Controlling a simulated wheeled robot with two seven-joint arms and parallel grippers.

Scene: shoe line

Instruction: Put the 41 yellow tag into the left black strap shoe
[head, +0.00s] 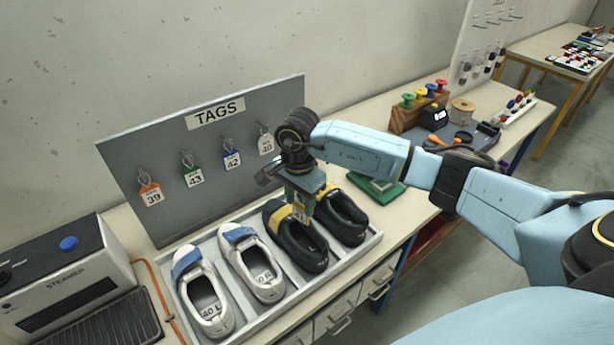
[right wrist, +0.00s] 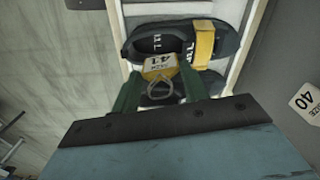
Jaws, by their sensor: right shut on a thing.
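My right gripper (head: 303,200) points down over the tray and is shut on the 41 yellow tag (head: 299,214). In the right wrist view the tag (right wrist: 158,67) hangs by its metal ring between the green fingers, above the inner side of the left black strap shoe (right wrist: 160,42). That shoe (head: 303,250) has a yellow strap, and its insole shows 41 L. The tag looks above the shoe, not inside it. The right black strap shoe (head: 343,220) stands beside it, partly under the gripper in the wrist view. My left gripper is not in view.
A grey tray (head: 340,262) holds the black pair and a white pair with blue straps (head: 205,295). The grey TAGS board (head: 130,170) behind carries hanging tags 39, 43, 42 and 40. A steamer (head: 65,275) is left; spools and tools are right.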

